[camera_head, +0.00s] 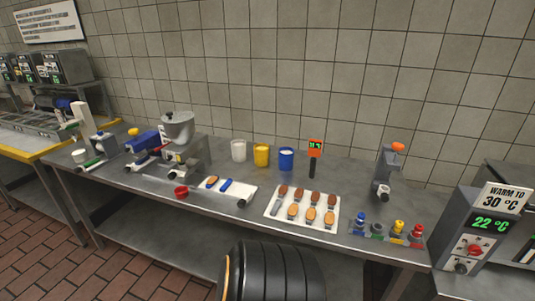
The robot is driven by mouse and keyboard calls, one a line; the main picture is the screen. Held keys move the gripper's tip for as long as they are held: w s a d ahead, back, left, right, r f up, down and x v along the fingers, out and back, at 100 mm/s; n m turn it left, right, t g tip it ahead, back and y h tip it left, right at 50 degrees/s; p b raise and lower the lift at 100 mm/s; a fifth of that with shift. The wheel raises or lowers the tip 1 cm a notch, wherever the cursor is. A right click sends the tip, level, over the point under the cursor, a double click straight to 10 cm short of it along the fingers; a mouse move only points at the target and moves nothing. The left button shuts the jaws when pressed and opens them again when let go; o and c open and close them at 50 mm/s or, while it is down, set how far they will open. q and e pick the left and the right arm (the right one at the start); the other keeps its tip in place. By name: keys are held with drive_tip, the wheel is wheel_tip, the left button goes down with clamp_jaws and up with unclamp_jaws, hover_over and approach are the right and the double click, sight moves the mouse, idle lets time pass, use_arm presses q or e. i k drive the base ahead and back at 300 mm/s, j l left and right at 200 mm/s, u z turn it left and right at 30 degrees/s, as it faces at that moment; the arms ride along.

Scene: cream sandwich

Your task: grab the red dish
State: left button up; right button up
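A small red dish (181,191) sits on the grey metal table (130,184), near its front edge and left of the middle. It is left of a white board (240,190) that carries a blue item and a small brown item. The dish is small in the picture, so I cannot tell whether anything is in it. Neither of my grippers can be made out in the head view, and nothing is seen touching the dish.
A grey machine (180,140) stands behind the dish. White, yellow (262,155) and blue (286,159) cups stand at the back. A white tray (272,213) with several biscuits lies right of centre.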

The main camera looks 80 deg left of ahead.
sight(182, 192)
drive_tip(key=u, duration=3.55)
